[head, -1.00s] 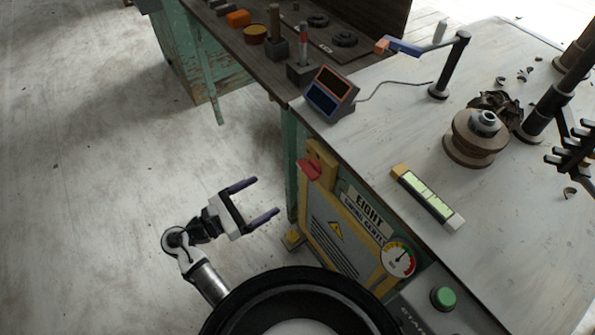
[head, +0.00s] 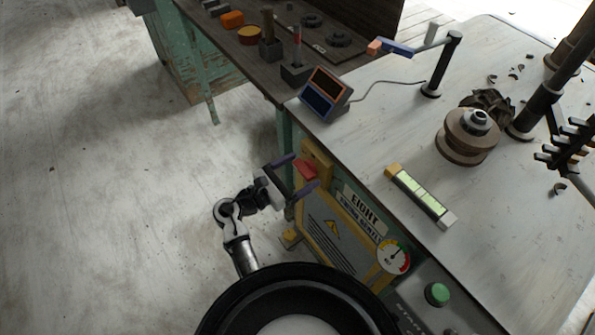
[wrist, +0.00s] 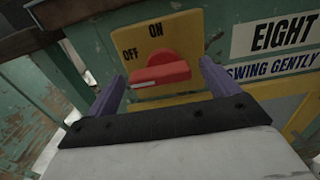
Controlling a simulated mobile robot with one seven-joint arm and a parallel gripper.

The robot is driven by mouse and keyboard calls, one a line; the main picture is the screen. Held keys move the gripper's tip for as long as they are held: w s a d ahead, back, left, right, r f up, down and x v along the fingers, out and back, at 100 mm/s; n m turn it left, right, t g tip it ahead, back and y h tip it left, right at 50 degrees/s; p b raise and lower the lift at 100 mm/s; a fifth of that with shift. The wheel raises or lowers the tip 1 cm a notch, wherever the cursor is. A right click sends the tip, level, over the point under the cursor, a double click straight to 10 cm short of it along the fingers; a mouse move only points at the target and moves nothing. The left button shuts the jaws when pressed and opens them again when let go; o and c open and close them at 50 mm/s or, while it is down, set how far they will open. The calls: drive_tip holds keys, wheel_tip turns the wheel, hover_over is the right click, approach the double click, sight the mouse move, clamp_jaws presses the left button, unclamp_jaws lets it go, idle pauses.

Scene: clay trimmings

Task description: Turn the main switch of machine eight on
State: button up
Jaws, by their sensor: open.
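The main switch is a red rotary handle (wrist: 160,72) on a yellow plate (wrist: 188,48) marked OFF at the left and ON at the top. The handle's white-marked end points left, a little below the OFF label. In the head view the red handle (head: 305,169) is on the machine's side, beside the EIGHT sign (head: 364,207). My gripper (head: 299,172) is open, with its purple fingers on either side of the handle. In the wrist view my gripper (wrist: 158,85) shows one finger left and one right of it. I cannot tell whether they touch it.
The machine's grey top (head: 390,130) carries a two-colour box (head: 325,93), a level (head: 420,196) and a spool (head: 466,137). A gauge (head: 393,257) and a green button (head: 437,294) are to the right. Open floor lies left.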

drive_tip(key=c, duration=1)
drive_tip(key=shift+m, duration=0.4)
drive_tip(key=m, duration=0.3)
drive_tip(key=shift+r+m, duration=0.1)
drive_tip(key=shift+m, duration=0.3)
drive_tip(key=m+b, duration=0.1)
drive_tip(key=m, duration=0.3)
drive_tip(key=shift+s, duration=0.1)
drive_tip(key=m+b, duration=0.2)
drive_tip(key=m, duration=0.3)
drive_tip(key=shift+s, duration=0.1)
drive_tip(key=m+b, duration=0.3)
drive_tip(key=m, duration=0.1)
drive_tip(key=shift+d+r, duration=0.1)
drive_tip(key=shift+d, duration=0.05)
drive_tip(key=shift+s+m, duration=0.1)
drive_tip(key=shift+m, duration=0.2)
